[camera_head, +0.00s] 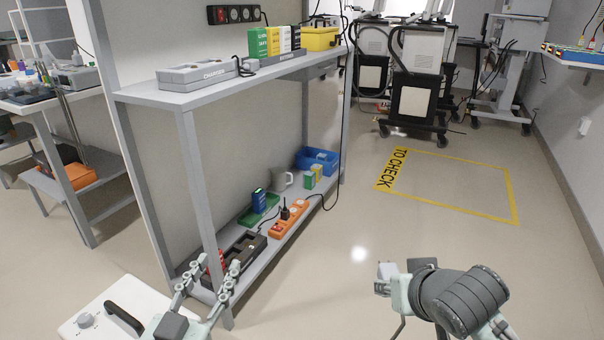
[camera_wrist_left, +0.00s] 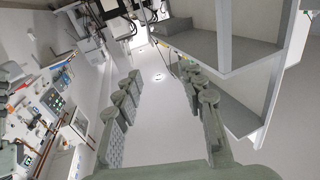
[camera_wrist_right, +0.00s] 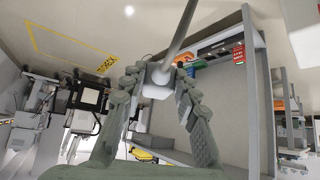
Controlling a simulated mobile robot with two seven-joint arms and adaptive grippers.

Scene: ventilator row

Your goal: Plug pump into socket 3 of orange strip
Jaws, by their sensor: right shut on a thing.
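The orange strip (camera_head: 276,228) lies on the lower shelf with a black plug (camera_head: 285,212) standing in it. The strip is too small to read its socket numbers. My right gripper (camera_head: 384,278) is shut on a white plug (camera_head: 388,268), in the air to the right of the shelf. In the right wrist view the plug (camera_wrist_right: 157,82) sits between the fingers with a grey cord (camera_wrist_right: 178,32) running from it. My left gripper (camera_head: 211,268) is open and empty, in front of the shelf's near end. A white box with a knob (camera_head: 78,322), possibly the pump, stands at bottom left.
A shelf post (camera_head: 196,190) stands near my left gripper.

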